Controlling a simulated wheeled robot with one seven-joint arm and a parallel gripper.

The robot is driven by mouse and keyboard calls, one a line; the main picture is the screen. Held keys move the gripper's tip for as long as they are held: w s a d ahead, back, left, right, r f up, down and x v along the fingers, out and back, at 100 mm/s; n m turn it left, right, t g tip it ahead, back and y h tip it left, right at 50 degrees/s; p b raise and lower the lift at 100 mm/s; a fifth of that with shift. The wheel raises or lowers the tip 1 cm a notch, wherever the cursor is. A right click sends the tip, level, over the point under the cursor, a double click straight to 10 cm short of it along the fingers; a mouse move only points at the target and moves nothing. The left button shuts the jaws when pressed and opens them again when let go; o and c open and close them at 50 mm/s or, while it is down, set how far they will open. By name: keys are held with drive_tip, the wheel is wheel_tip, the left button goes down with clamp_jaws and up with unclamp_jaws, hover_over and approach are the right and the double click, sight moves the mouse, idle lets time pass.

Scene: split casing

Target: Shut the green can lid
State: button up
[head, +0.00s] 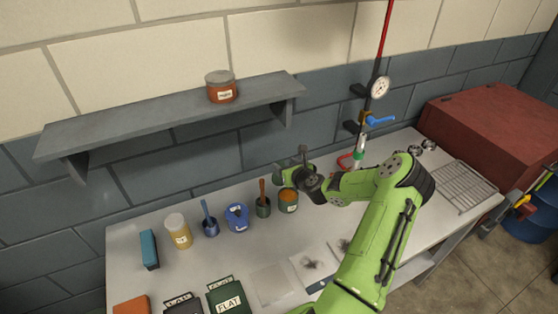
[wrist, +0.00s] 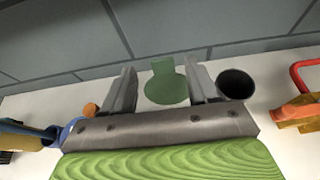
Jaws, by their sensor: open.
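The green can (head: 288,206) stands on the bench, with orange contents showing at its open top. Its green lid (head: 278,177) seems to stand raised at the can's back edge, partly beside my gripper (head: 296,165). In the wrist view the lid (wrist: 166,90) is a flat green disc with a tab at its top, seen between the two fingers of my gripper (wrist: 161,68). The fingers are apart and hold nothing. I cannot tell whether either touches the lid. The can's body is hidden in the wrist view.
A mortar with a brown handle (head: 263,208), a blue pot (head: 237,219) and a yellow jar (head: 179,232) stand left of the can. A dark cup (wrist: 236,84) is close to the right finger. A pipe with a gauge (head: 379,87) rises at right.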

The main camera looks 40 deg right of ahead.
drive_tip(key=x, duration=0.5)
drive_tip(key=shift+d, duration=0.1)
drive_tip(key=shift+c, duration=0.2)
clamp_jaws()
